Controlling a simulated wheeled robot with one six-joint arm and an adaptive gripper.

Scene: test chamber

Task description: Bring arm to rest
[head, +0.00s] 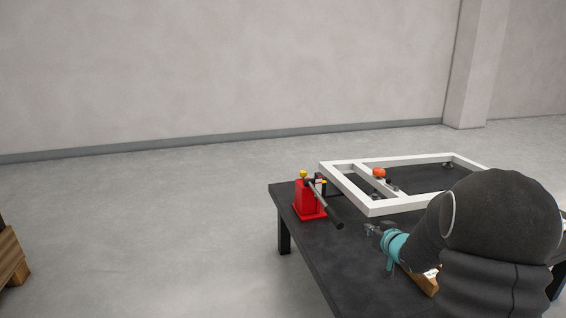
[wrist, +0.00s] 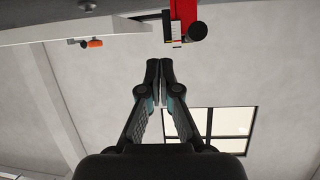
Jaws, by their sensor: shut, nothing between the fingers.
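My gripper (head: 372,229) is at the end of my arm, above the black table in the head view. In the wrist view my gripper (wrist: 160,64) has its two fingertips together, with nothing held between them. My dark arm covers the right part of the table. A wooden piece (head: 423,281) shows partly below the teal wrist part, and the rest of it is hidden.
The black table (head: 325,268) carries a red device (head: 308,200) with a dark lever and a white frame (head: 345,191). An orange knob (head: 379,172) is on the frame; it also shows in the wrist view (wrist: 95,43). Open floor lies left; a wooden pallet (head: 10,258) stands far left.

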